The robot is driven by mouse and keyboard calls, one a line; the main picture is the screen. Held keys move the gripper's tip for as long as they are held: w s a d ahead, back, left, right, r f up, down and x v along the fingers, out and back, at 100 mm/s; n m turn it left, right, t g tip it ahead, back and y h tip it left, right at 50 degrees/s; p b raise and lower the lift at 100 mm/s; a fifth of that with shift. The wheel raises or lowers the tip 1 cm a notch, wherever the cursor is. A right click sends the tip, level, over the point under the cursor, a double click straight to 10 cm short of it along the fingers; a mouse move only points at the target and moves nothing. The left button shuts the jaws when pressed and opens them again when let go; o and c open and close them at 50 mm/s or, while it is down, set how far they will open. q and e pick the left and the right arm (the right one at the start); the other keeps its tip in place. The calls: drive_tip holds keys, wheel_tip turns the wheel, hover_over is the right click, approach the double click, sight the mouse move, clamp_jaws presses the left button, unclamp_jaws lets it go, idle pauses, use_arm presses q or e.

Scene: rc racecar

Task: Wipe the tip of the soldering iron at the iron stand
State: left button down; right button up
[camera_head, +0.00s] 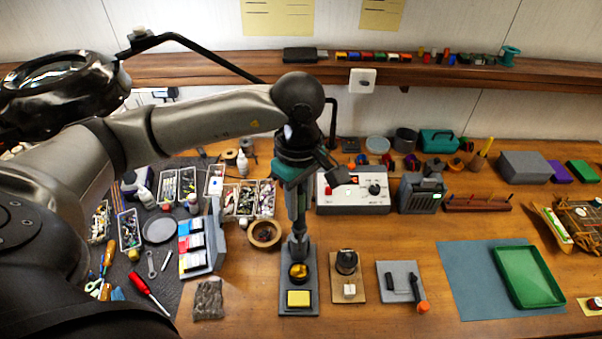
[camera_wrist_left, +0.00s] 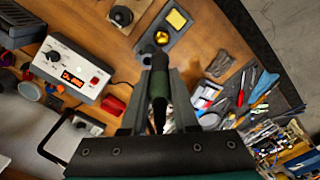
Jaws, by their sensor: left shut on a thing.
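The iron stand (camera_head: 311,302) is a dark narrow base on the bench with a yellow sponge (camera_head: 299,298) at its front and a round brass tip cleaner (camera_head: 298,272) behind it. My left gripper (camera_head: 299,236) is above the back of the stand, pointing down. It is shut on the soldering iron, whose dark green handle (camera_wrist_left: 159,88) shows between the fingers in the left wrist view. The iron points toward the brass cleaner (camera_wrist_left: 161,38); the sponge (camera_wrist_left: 176,18) lies beyond it. I cannot tell whether the tip touches the brass. My right gripper is not in view.
A white soldering station (camera_head: 352,194) stands behind and right of the stand. A wooden block with a dark knob (camera_head: 346,264) and a grey pad (camera_head: 401,287) lie to the right. A round wooden dish (camera_head: 265,234) and parts bins (camera_head: 245,200) are left. A green tray (camera_head: 528,276) is far right.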

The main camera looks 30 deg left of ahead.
sight(298, 229)
use_arm(q)
drive_tip(key=shift+s+f, duration=0.35)
drive_tip(key=shift+f, duration=0.1)
drive_tip(key=shift+f+b, duration=1.45)
drive_tip(key=shift+f, duration=1.25)
drive_tip(key=shift+f+b, duration=0.45)
drive_tip(key=shift+b, duration=0.55)
drive_tip(key=shift+f+b, duration=0.65)
idle(0.4)
drive_tip(key=shift+b, duration=0.5)
idle(2.3)
